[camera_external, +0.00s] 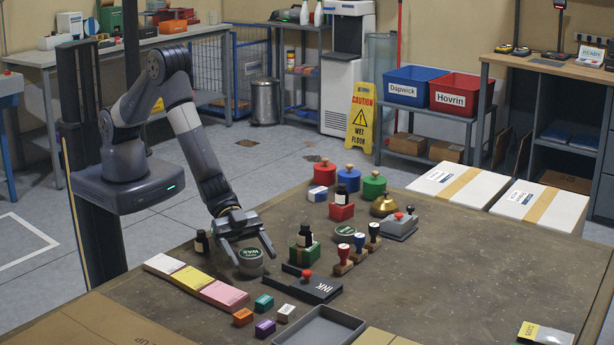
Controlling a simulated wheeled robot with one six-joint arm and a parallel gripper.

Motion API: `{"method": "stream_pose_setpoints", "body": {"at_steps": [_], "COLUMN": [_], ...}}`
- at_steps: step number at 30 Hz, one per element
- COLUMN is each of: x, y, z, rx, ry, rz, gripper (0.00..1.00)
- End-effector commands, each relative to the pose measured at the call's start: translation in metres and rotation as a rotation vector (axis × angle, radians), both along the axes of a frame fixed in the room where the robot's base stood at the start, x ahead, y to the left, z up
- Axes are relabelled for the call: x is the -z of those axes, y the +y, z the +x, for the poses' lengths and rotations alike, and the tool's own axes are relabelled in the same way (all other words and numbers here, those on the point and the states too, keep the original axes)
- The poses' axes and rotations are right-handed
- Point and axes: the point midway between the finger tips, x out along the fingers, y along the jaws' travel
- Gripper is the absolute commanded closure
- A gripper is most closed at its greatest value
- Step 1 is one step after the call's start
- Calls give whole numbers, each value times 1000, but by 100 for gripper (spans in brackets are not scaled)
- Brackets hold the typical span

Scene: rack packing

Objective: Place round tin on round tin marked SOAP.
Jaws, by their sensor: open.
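A grey round tin (250,267) with a green-and-white lid label stands near the left side of the brown table; the lettering is too small to read for sure. It looks tall, and I cannot tell whether it is one tin or two stacked. A second round tin (345,231) with a similar label lies flat near the table's middle, behind the stampers. Its lettering is not clear either, so I cannot tell which tin is marked SOAP. My gripper (255,254) is open, pointing down with its fingers at the left tin; whether they touch it is unclear.
A dark bottle (202,242) stands just left of my gripper. Coloured pads (195,279) lie in front. The table's right part is mostly clear.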

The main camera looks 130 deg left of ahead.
Motion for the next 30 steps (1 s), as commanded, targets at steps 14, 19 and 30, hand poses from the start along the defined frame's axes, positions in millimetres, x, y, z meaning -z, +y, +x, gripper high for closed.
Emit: {"method": "stream_pose_setpoints", "body": {"at_steps": [14,19,30], "x": [-23,-35,-48], "y": [19,30,42], "z": [-45,-72,-102], "rx": [-1,-1,0], "ry": [0,-1,0], "rz": [0,0,0], "gripper": [28,28,28]}}
